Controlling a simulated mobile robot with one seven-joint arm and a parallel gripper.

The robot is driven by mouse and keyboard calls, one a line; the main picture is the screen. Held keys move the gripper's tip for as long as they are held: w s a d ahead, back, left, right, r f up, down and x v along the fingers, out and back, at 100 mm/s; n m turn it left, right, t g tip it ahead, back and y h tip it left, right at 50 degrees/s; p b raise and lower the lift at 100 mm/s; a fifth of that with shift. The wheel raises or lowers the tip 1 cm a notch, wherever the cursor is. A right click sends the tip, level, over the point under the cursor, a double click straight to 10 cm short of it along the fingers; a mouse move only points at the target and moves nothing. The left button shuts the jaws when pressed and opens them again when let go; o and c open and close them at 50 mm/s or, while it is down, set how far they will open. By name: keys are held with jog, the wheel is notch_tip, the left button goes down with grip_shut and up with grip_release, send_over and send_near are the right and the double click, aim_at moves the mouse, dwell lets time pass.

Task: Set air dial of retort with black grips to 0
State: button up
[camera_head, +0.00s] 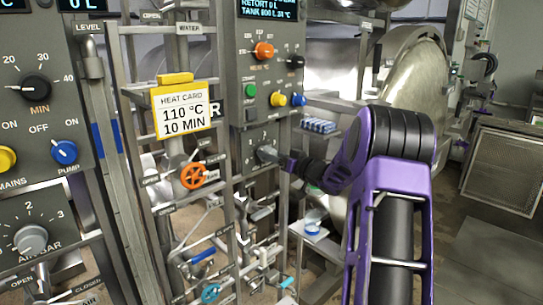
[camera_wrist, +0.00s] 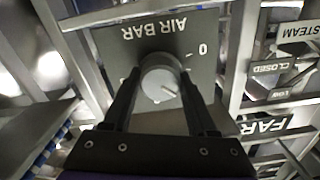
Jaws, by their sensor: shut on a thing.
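The grey air dial (camera_wrist: 160,78) sits on a grey panel lettered AIR BAR, which appears upside down in the wrist view. A 0 is printed at the panel's upper right there. A pale line on the dial's face points to the lower right of that picture, away from the 0. My gripper (camera_wrist: 160,84) is shut on the dial, one dark finger on each side. In the head view, my gripper (camera_head: 276,157) reaches from the right to the same dial (camera_head: 265,153). Other scale numbers are mostly hidden by the fingers. I cannot make out black grips.
A second AIR BAR dial (camera_head: 30,240) is on the near left panel. A yellow-framed heat card (camera_head: 183,108) and orange valve wheel (camera_head: 193,176) are left of my gripper. Metal rails and pipes stand close around.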

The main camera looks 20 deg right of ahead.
jog(key=shift+f+n+b, duration=0.1)
jog(key=shift+n+b, duration=0.2)
jog(key=shift+f+n+b, duration=0.1)
jog(key=shift+n+b, duration=0.7)
jog(key=shift+n, duration=0.2)
jog(key=n+b, duration=0.3)
jog(key=shift+a+n, duration=0.15)
jog(key=shift+n, duration=0.25)
jog(key=shift+n+b, duration=0.85)
jog(key=shift+n, duration=0.35)
jog(key=shift+n+b, duration=0.6)
jog(key=shift+n, duration=0.8)
jog(key=shift+s, duration=0.1)
jog(key=o, duration=1.4)
jog(key=shift+c, duration=0.2)
